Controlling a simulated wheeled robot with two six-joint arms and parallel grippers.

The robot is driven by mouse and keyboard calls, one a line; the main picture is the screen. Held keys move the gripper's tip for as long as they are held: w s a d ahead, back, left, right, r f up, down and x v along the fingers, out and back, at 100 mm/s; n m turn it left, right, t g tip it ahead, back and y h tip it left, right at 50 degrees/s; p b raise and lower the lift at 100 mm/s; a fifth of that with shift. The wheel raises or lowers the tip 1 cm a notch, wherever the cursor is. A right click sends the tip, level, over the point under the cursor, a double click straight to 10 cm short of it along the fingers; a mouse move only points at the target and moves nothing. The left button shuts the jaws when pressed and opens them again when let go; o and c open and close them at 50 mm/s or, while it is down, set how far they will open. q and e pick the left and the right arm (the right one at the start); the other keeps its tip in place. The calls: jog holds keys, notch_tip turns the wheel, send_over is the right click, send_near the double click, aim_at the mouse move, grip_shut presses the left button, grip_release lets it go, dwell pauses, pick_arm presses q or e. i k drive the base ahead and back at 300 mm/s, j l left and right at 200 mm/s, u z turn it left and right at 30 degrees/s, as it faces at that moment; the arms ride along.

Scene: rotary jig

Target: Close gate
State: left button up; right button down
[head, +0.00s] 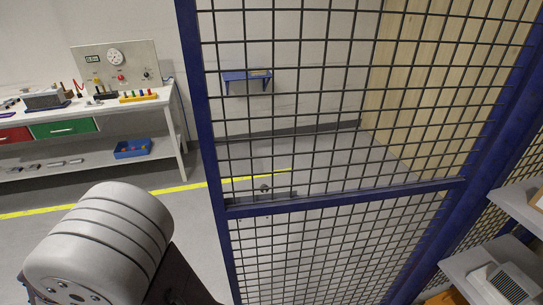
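The gate (335,198), a blue-framed panel of dark wire mesh, fills the middle and right of the head view. Its left upright (204,130) runs from the top edge down to the bottom edge, with open room to its left. A thick blue post (492,172) stands on its right side. A small dark fitting (265,188) shows just above the crossbar; I cannot tell what it is. A rounded grey link of my arm is at the lower left. Neither gripper is in view.
A workbench (172,100) with green and red drawers stands at the back left. A blue bin (132,148) is on its lower shelf. A yellow line (180,188) crosses the floor. A blue wall shelf (246,76) shows through the mesh. Grey shelves (470,262) are at the right.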

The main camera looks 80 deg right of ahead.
aim_at(225, 209)
jog(key=i+z, duration=0.3)
jog(key=i, duration=0.15)
jog(key=i+j+z, duration=0.1)
jog(key=i+z, duration=0.25)
jog(key=i+j+z, duration=0.3)
jog(key=i, duration=0.2)
jog(key=i+l+z, duration=0.1)
jog(key=z, duration=0.35)
jog(key=i+z, duration=0.2)
jog(key=z, duration=0.3)
jog(key=i+z, duration=0.2)
jog(key=z, duration=0.25)
jog(key=i+z, duration=0.15)
jog(key=z, duration=0.35)
jog(key=i+j+z, duration=0.15)
jog(key=z, duration=0.3)
jog(key=i+j+z, duration=0.1)
jog(key=z, duration=0.4)
jog(key=i+j+z, duration=0.1)
jog(key=j+z, duration=0.2)
jog(key=z, duration=0.15)
jog(key=i+j+z, duration=0.1)
jog(key=z, duration=0.3)
jog(key=i+j+z, duration=0.2)
jog(key=z, duration=0.2)
jog(key=i+j+z, duration=0.1)
jog(key=z, duration=0.25)
jog(key=i+j+z, duration=0.1)
jog(key=j+z, duration=0.3)
